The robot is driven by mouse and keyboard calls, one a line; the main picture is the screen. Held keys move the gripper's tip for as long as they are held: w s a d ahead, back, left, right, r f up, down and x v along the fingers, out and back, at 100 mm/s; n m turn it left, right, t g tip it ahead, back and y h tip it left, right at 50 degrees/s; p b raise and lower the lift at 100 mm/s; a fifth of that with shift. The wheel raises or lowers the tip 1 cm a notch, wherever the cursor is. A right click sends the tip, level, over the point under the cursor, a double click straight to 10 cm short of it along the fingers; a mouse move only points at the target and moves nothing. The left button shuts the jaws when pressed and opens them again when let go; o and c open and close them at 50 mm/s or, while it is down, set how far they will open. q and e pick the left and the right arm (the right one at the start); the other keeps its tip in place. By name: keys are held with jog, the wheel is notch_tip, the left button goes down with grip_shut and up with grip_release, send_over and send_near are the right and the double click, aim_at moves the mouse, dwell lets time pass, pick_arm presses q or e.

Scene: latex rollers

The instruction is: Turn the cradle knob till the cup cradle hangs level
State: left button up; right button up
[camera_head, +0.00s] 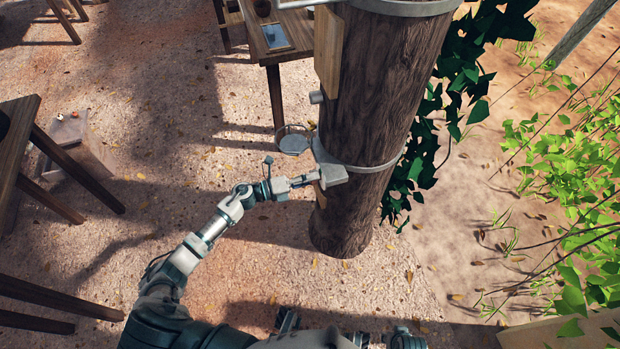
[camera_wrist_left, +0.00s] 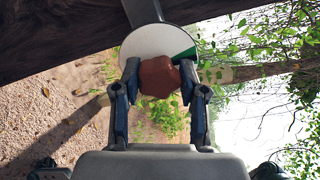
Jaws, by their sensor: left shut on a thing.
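My left gripper (camera_head: 309,179) reaches the metal bracket (camera_head: 331,173) on the trunk's left side. In the left wrist view, its two fingers (camera_wrist_left: 160,84) are shut on a reddish-brown faceted knob (camera_wrist_left: 158,76), one on each side. Behind the knob is a white round dial (camera_wrist_left: 150,40) with a green wedge at its right; a grey bar hides its top. In the head view, a round cup in a thin-rimmed cradle (camera_head: 293,140) shows left of the trunk, just above the bracket. I cannot tell from here whether it is level. My right gripper is not in view.
The thick trunk (camera_head: 372,110) wears a metal band (camera_head: 375,167) and dark green ivy (camera_head: 455,95) on its right. A wooden table (camera_head: 290,48) stands behind. Other wooden furniture (camera_head: 20,130) is at the left.

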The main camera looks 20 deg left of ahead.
pick_arm(q)
jog(key=shift+w+a, duration=0.15)
jog(key=shift+a, duration=0.05)
jog(key=o, duration=1.1)
jog(key=shift+c, duration=0.2)
jog(key=shift+o, duration=0.4)
jog(key=shift+f, duration=0.1)
jog(key=v, duration=1.2)
jog(key=shift+f, duration=0.1)
